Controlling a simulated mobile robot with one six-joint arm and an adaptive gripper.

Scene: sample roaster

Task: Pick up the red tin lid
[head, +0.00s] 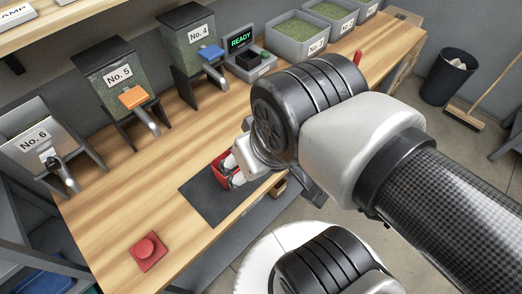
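The red tin lid (146,247), a flat red square with a round knob on top, lies on the wooden bench near its front left. A red tin (219,168) stands on a dark mat (204,201) to the right of the lid and farther back. My gripper (234,170) is at the red tin, well apart from the lid. My arm's wrist and the gripper cover part of the tin. The fingers are small and partly hidden, so I cannot tell whether they are open or shut on the tin.
Hoppers labelled No. 4 (190,47), No. 5 (114,87) and No. 6 (37,136) line the back of the bench. A small scale reading READY (240,39) and grey bins (296,44) stand farther right. The wood around the lid is clear.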

